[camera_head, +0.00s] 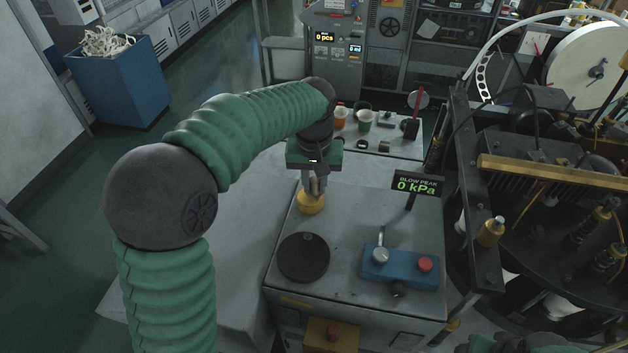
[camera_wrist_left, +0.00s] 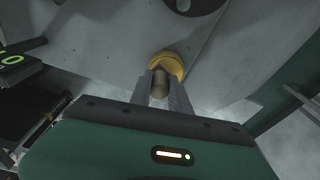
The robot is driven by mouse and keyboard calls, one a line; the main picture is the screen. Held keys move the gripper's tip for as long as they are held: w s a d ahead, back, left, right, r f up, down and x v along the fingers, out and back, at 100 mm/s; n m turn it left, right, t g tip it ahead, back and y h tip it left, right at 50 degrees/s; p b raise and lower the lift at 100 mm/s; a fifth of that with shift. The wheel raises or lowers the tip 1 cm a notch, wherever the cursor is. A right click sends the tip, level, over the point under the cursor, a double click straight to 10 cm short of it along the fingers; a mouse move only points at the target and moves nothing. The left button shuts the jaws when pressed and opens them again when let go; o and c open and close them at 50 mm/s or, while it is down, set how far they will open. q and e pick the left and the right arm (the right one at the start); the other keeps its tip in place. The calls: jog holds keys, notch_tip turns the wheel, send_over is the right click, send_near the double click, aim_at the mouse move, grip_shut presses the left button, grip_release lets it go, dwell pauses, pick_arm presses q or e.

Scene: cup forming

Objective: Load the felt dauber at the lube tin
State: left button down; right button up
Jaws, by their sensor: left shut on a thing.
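My left gripper (camera_head: 314,190) points down over the yellow lube tin (camera_head: 311,205) at the back left of the grey cabinet top. It is shut on the felt dauber, whose tan, rounded handle (camera_wrist_left: 160,84) shows between the two fingers in the left wrist view. The tin (camera_wrist_left: 167,62) shows there just beyond the fingertips. The dauber's lower end is hidden, so I cannot tell whether its felt touches the inside of the tin. My right gripper does not show.
A black round disc (camera_head: 304,257) lies on the cabinet top (camera_head: 340,235) in front of the tin. A blue control box (camera_head: 402,267) with a lever and red button stands right of it. Cups (camera_head: 364,121) stand on the table behind. Dark machinery (camera_head: 540,200) fills the right side.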

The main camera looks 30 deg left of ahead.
pick_arm(q)
jog(key=shift+s+r, duration=0.1)
jog(key=shift+s, duration=0.15)
jog(key=shift+a, duration=0.55)
jog(key=shift+w+a+f, duration=0.4)
jog(key=shift+a+f, duration=0.1)
jog(key=shift+a, duration=0.1)
jog(key=shift+s+d+r, duration=0.1)
jog(key=shift+s+d, duration=0.15)
jog(key=shift+d, duration=0.65)
jog(key=shift+w+a+f+b, duration=0.1)
jog(key=shift+a+f+b, duration=0.1)
jog(key=shift+f+b, duration=0.1)
jog(key=shift+a, duration=0.45)
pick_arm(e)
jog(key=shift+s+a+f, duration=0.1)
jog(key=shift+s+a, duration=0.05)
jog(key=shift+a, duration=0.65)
